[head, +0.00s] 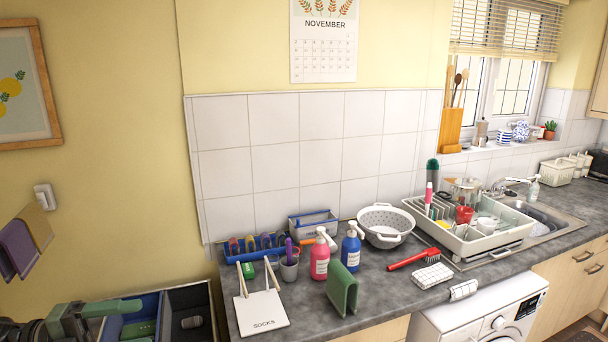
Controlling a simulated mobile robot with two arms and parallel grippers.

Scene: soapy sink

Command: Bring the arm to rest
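My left arm comes in at the bottom left corner, low beside the counter. Its gripper (108,308) lies over an open box (178,300) with blue and dark compartments. The gripper is small and partly cut off, so I cannot tell whether it is open or shut. I see nothing clearly held in it. My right arm and gripper are not in view.

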